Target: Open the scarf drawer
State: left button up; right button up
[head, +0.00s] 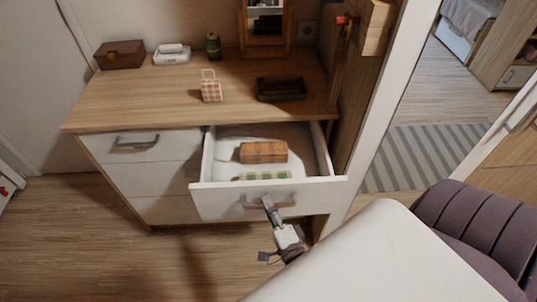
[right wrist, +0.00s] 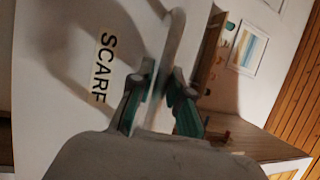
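The scarf drawer (head: 322,196) is the upper right drawer of a wood-topped white dresser, and it is pulled well out. Its inside shows in the head view. My right gripper (head: 268,206) is at the front of the drawer, on its grey handle (head: 286,200). In the right wrist view the handle (right wrist: 174,45) runs between the two fingers of the gripper (right wrist: 160,90), which look closed on it. The black word SCARF (right wrist: 103,68) is on the drawer front beside the handle. My left gripper is not in view.
An orange-brown box (head: 264,152) and a green checked item (head: 265,176) lie in the drawer. The dresser top (head: 150,95) holds a brown box (head: 120,54), a checked bag (head: 210,90), a dark tray (head: 281,88) and a mirror. A purple chair (head: 480,230) stands at right.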

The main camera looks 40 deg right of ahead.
jog(key=shift+o, duration=1.2)
jog(key=v, duration=1.2)
